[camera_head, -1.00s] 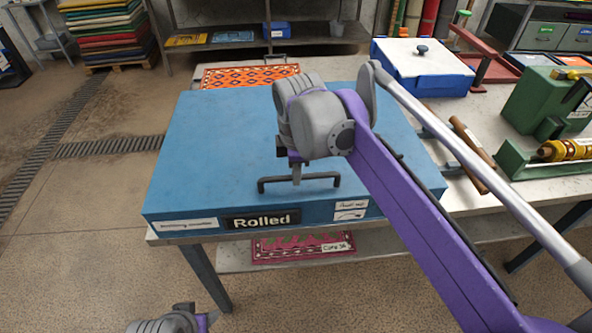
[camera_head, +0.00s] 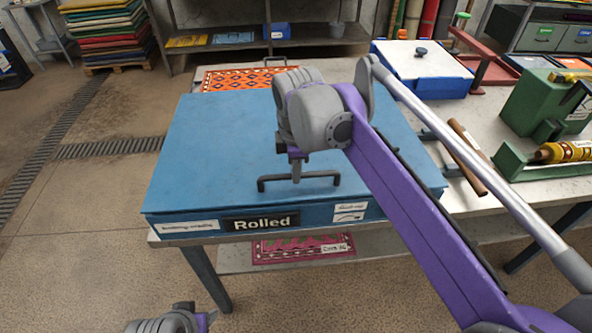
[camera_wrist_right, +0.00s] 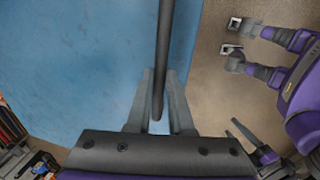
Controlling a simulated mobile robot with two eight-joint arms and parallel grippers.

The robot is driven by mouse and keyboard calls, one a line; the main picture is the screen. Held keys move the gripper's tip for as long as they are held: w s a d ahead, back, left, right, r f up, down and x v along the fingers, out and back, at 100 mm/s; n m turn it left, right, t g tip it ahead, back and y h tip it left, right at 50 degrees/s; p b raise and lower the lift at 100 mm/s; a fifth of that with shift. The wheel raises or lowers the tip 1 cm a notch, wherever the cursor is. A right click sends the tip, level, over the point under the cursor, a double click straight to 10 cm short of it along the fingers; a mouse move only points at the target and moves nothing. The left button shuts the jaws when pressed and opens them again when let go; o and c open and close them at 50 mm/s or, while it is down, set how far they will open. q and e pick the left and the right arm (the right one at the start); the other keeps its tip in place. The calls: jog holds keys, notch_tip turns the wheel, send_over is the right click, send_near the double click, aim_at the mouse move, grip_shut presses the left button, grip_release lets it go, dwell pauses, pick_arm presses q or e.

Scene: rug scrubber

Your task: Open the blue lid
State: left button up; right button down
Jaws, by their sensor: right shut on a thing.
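The blue lid (camera_head: 215,150) is the wide flat top of a blue box with a "Rolled" label on its front. A dark bar handle (camera_head: 325,181) sits near the lid's front edge. My right gripper (camera_head: 296,172) is shut on this handle from above. In the right wrist view, the handle (camera_wrist_right: 163,60) runs between the two fingers (camera_wrist_right: 160,108), over the blue lid (camera_wrist_right: 70,70). A thin dark line shows under the lid's front edge. My left gripper (camera_head: 205,319) is low at the bottom left, away from the box, and its fingers are mostly cut off.
The box stands on a pale table (camera_head: 466,202). An orange patterned rug (camera_head: 235,78) lies behind it. A blue and white box (camera_head: 420,68) and a green machine (camera_head: 545,105) stand to the right. A shelf (camera_head: 260,45) is at the back.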

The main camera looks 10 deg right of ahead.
pick_arm(q)
jog(key=w+r+p, duration=0.2)
jog(key=r+p, duration=0.3)
jog(key=r, duration=0.3)
jog(key=w+r+t+p, duration=0.1)
jog(key=w+r+p, duration=0.2)
jog(key=r+p, duration=0.3)
jog(key=shift+w+r, duration=0.15)
jog(key=shift+r, duration=0.7)
pick_arm(e)
jog(key=w+r, duration=0.4)
jog(key=r, duration=0.6)
jog(key=w+r, duration=0.4)
jog(key=r, duration=0.7)
jog(key=shift+w+r+g, duration=0.15)
jog(key=shift+w+g, duration=0.15)
jog(key=shift+g, duration=0.1)
